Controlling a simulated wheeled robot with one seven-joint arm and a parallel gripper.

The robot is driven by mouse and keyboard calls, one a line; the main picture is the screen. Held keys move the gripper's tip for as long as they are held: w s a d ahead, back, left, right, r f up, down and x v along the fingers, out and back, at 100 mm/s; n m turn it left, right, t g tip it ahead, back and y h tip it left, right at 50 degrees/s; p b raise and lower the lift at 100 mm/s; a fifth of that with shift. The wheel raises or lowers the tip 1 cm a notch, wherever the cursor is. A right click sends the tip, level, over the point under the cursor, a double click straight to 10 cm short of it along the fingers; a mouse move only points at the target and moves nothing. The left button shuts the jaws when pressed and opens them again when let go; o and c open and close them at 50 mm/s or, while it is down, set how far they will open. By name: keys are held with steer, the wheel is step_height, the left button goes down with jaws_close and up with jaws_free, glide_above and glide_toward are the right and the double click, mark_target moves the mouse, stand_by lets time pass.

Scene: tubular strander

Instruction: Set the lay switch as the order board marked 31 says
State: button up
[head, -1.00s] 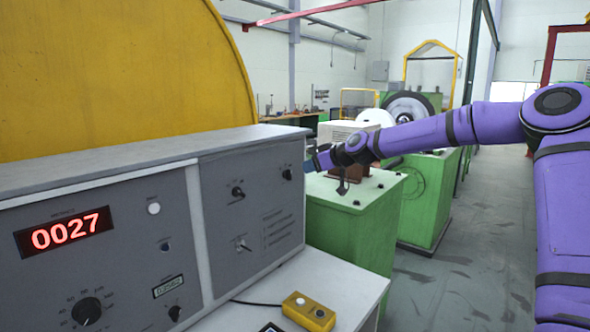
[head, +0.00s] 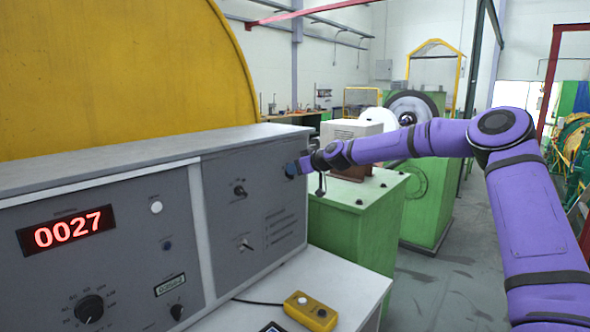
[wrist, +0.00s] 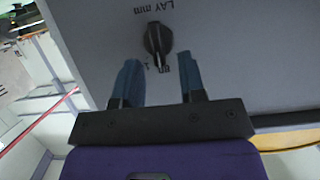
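The lay switch (wrist: 157,40) is a dark rotary knob on the grey panel, under an upside-down "LAY mm" label in the wrist view. Its narrow end points down in that picture, near small marks I cannot fully read. My gripper (wrist: 160,82) is open, its two blue fingers apart and pointing at the panel, just short of the knob, with nothing between them. In the head view my gripper (head: 297,169) is at the right part of the grey panel and covers the lay switch. No order board marked 31 can be made out.
The grey console (head: 250,205) carries other knobs and a red display (head: 66,231) reading 0027. A yellow button box (head: 311,310) lies on the white shelf below. A green cabinet (head: 350,230) stands right of the console, under my arm. Open floor lies further right.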

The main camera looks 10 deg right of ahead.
steer(key=shift+w+a+f, duration=0.1)
steer(key=shift+w+a, duration=0.1)
steer(key=shift+w, duration=0.05)
steer(key=shift+c, duration=0.2)
jaws_close()
steer(key=shift+w+d+f+m+g+y, duration=0.15)
steer(key=shift+d+m+g+y, duration=0.1)
steer(key=shift+m+y, duration=0.6)
steer(key=shift+w+d+f+m+g+y, duration=0.1)
steer(key=shift+w+d+m+g+y, duration=0.2)
steer(key=shift+m, duration=0.85)
steer(key=shift+w+d+f+m+g+y, duration=0.1)
steer(key=shift+d+m+g+y, duration=0.15)
steer(key=shift+m+y, duration=0.65)
steer(key=shift+m, duration=0.3)
